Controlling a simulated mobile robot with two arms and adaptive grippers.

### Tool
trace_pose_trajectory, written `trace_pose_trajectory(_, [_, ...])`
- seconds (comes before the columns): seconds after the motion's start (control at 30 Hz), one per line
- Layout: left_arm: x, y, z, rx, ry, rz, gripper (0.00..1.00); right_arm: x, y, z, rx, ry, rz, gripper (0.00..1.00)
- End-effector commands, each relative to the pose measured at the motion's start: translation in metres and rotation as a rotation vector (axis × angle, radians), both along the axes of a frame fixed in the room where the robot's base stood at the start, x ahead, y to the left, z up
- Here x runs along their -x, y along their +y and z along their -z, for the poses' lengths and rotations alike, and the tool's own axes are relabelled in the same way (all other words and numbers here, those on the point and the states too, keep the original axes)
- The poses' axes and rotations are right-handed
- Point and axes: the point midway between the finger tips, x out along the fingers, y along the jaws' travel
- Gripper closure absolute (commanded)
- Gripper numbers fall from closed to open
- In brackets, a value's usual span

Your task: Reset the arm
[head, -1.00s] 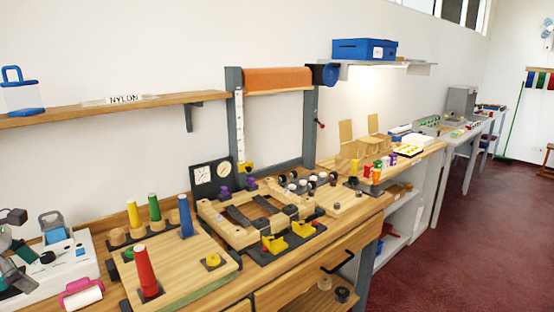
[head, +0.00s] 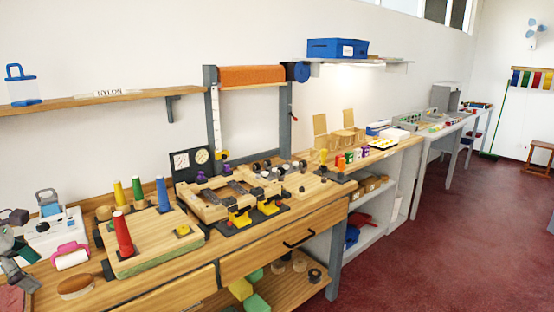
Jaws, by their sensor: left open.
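My left gripper (head: 20,249) shows at the left edge of the head view, partly cut off by the frame. It is grey and dark and open, and I see nothing held in it. It is in front of a white machine (head: 52,240) on the left end of the wooden workbench (head: 215,262). Some green shows by the gripper, but I cannot tell what it belongs to. My right gripper is not in view.
Near the gripper are a pink-handled white roller (head: 70,257) and a brown oval block (head: 76,286). A board (head: 150,243) with a red cone (head: 122,234) stands to their right. A wooden shelf (head: 140,95) hangs above. Red floor (head: 450,235) is open at right.

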Motion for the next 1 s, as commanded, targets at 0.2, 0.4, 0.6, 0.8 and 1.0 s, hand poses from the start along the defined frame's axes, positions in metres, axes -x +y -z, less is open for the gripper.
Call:
trace_pose_trajectory(0.2, [-0.016,-0.024,0.022,0.111,-0.008,-0.018,0.07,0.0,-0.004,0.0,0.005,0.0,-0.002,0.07])
trace_pose_trajectory(0.4, [-0.033,-0.051,0.046,0.256,-0.016,-0.059,0.07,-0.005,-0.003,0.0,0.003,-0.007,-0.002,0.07])
trace_pose_trajectory(0.6, [-0.059,-0.098,0.091,0.531,-0.003,-0.182,0.07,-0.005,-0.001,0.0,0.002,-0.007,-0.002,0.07])
trace_pose_trajectory(0.8, [-0.088,-0.155,0.184,1.026,0.105,-0.578,0.07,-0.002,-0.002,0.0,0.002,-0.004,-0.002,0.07])
trace_pose_trajectory(1.0, [-0.072,-0.163,0.331,1.455,0.299,-1.299,0.07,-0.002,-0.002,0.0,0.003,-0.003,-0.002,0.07])
